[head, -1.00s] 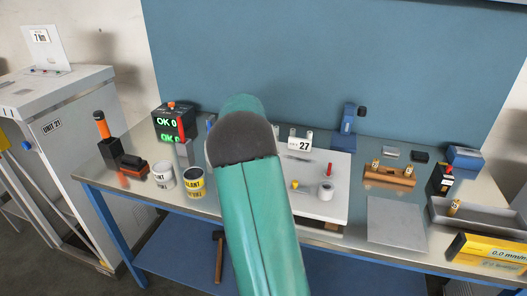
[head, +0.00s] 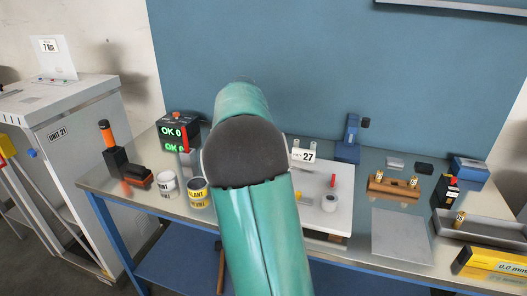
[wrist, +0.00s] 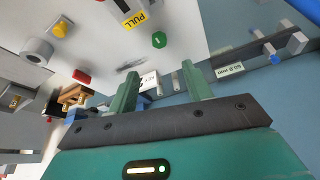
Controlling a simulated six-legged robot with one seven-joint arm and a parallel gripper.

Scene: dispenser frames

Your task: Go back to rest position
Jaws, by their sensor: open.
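My gripper (wrist: 160,82) shows in the wrist view with its two green fingers spread apart and nothing between them. Beyond the fingers are the white board (wrist: 185,35) and the blue back panel. In the head view my green arm stretches over the bench toward the white board (head: 338,222), and my gripper is hidden behind it. The board carries a "27" sign (head: 303,155), a white roll (head: 330,203) and a small red part (head: 333,180). In the wrist view a yellow PULL tag (wrist: 136,20) and a green knob (wrist: 159,40) lie near the fingers.
The metal bench (head: 402,202) holds two cans at left, the white one (head: 167,184) and the yellow-labelled one (head: 199,193). An "OK" display (head: 177,132) stands behind them. A wooden block (head: 394,187) and a grey tray (head: 480,228) are at right. A grey cabinet (head: 75,150) stands left.

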